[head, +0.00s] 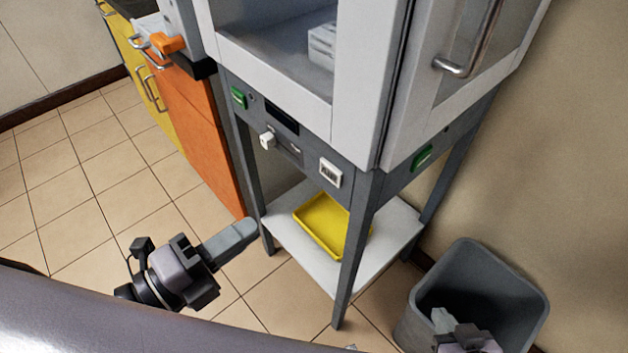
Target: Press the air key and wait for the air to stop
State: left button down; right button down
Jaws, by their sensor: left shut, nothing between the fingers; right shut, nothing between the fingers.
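A grey cabinet frame carries several controls on its front rail. A white square key (330,173) with small dark marks sits at the right of this rail; its lettering is too small to read. A green button (239,97) is at the rail's left end, and another green button (422,157) is on the side rail. I cannot tell which is the air key. My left gripper (247,231) is shut and empty, low in front of the cabinet and apart from the controls. My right gripper (439,316) is shut at the bottom right, in front of the bin and partly cut off.
A white knob (267,139) sticks out below a dark display (282,119). A yellow tray (324,222) lies on the white lower shelf (288,242). A grey bin (527,293) stands at the right. Orange (190,125) and yellow cabinets stand at the left. Open tiled floor lies left.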

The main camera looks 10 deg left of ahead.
aim_at(329, 174)
pick_arm(q)
jog(key=p+x, duration=0.1)
jog(key=x, duration=1)
jog(key=shift+w+d+p, duration=0.2)
jog(key=shift+w+p, duration=0.05)
jog(key=shift+p, duration=0.15)
jog(key=shift+x, duration=1)
